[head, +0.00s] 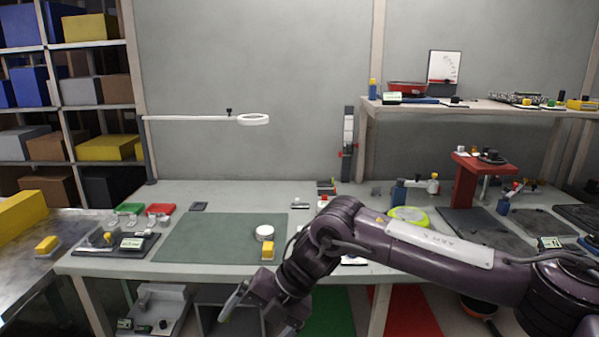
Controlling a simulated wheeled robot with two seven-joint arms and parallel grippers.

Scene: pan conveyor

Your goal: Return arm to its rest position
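My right arm (440,250) reaches in from the right edge, across the front of the workbench (180,225). It bends down at the elbow, and its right gripper (255,318) hangs low in front of the bench's front edge, near the bottom of the head view. Its two fingers look spread apart, with nothing seen between them; the lower finger is partly cut off by the picture edge. My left arm and gripper are not in view.
A green mat (200,238) on the bench holds a white round item (265,232) and a yellow-topped block (267,251). A red stand (466,185) is at right. A lime-green pan (409,215) sits behind my arm. A grey unit (160,308) stands under the bench.

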